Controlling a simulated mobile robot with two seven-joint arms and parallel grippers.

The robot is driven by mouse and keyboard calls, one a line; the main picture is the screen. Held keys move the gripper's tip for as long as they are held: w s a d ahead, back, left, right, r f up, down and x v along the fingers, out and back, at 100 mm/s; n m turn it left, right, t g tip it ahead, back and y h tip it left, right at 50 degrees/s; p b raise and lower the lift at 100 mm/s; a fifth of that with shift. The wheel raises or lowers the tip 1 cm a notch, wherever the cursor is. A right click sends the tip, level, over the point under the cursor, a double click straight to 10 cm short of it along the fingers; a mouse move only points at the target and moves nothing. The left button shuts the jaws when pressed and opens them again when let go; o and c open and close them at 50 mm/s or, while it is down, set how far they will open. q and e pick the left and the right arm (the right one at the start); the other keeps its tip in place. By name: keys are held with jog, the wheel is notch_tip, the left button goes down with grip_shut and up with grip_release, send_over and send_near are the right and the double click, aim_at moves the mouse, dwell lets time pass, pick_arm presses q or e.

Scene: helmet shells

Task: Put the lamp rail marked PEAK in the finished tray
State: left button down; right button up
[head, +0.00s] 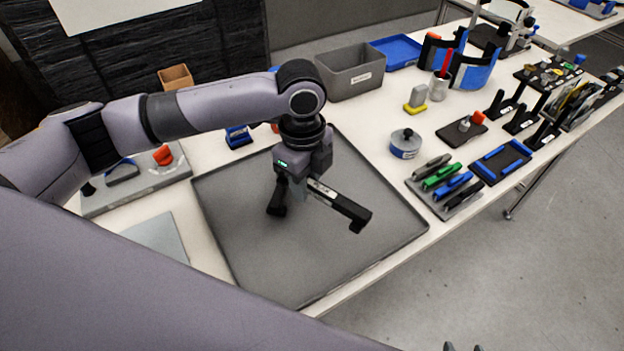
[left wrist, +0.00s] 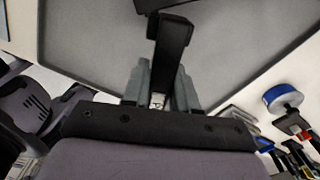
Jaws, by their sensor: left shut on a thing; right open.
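My left gripper (head: 303,190) is shut on a black rail (head: 345,205) with down-turned ends and a pale label, whose lettering I cannot read. It holds the rail above the large grey rimmed tray (head: 240,245). In the left wrist view the rail (left wrist: 172,40) runs between the grey fingers (left wrist: 161,90). The tips of my right gripper (head: 464,347) just show at the bottom edge, apart and empty. I cannot read which tray is the finished one; a blue tray (head: 417,47) stands at the back and a blue-edged black tray (head: 501,161) lies at the right.
A grey labelled bin (head: 352,78) stands behind the large tray. To the right are a round blue-banded tin (head: 405,145), a holder with several coloured clips (head: 444,184), and black stands (head: 520,118). The large tray's surface is clear.

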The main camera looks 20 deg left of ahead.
aim_at(312, 218)
pick_arm(q)
jog(key=m, duration=0.2)
jog(key=d+m, duration=0.1)
jog(key=shift+w+f+m, duration=0.1)
jog(key=shift+f+m, duration=0.1)
jog(key=shift+m, duration=0.2)
jog(key=shift+d+f+m, duration=0.1)
jog(key=shift+m, duration=0.2)
notch_tip(312, 218, down, 7)
jog(key=b, duration=0.8)
jog(key=shift+r, duration=0.2)
jog(key=shift+f, duration=0.55)
